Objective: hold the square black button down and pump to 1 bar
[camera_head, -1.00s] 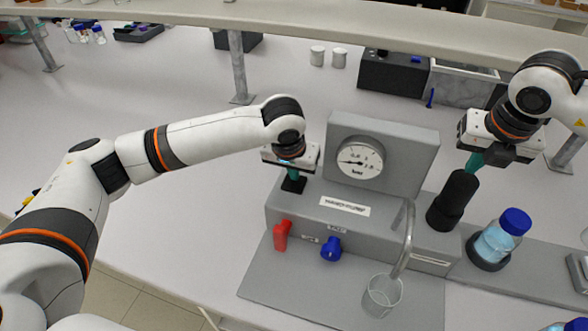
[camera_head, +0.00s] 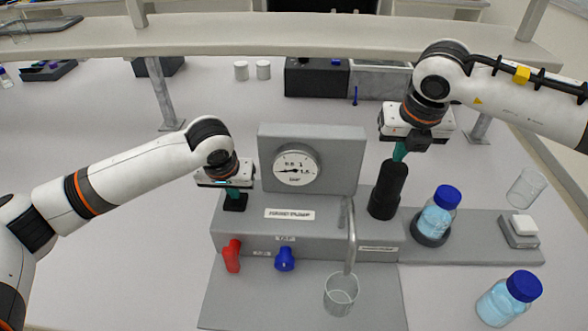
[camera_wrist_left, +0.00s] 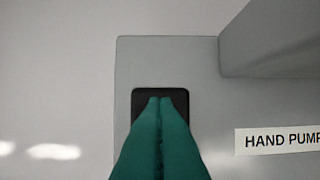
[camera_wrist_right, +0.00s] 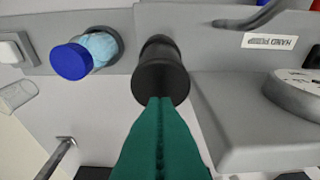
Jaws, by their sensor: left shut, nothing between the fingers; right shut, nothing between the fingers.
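The square black button (camera_head: 235,203) is at the left end of the grey pump block. My left gripper (camera_head: 236,190) is shut, with its green fingertips down on the button; in the left wrist view the button (camera_wrist_left: 180,98) shows around the tips. The black pump handle (camera_head: 388,192) stands upright right of the gauge. My right gripper (camera_head: 399,154) is shut, its fingertips at the handle's top; the right wrist view shows the handle (camera_wrist_right: 160,75) just beyond them. The round gauge (camera_head: 297,165) has its needle pointing left, near the low end; its exact reading is too small to tell.
A red tap (camera_head: 232,256) and a blue tap (camera_head: 285,260) are on the block's front. A bent metal spout (camera_head: 350,240) is above a glass beaker (camera_head: 341,294). A blue-capped bottle (camera_head: 438,215) sits right of the handle; another (camera_head: 508,300) stands front right.

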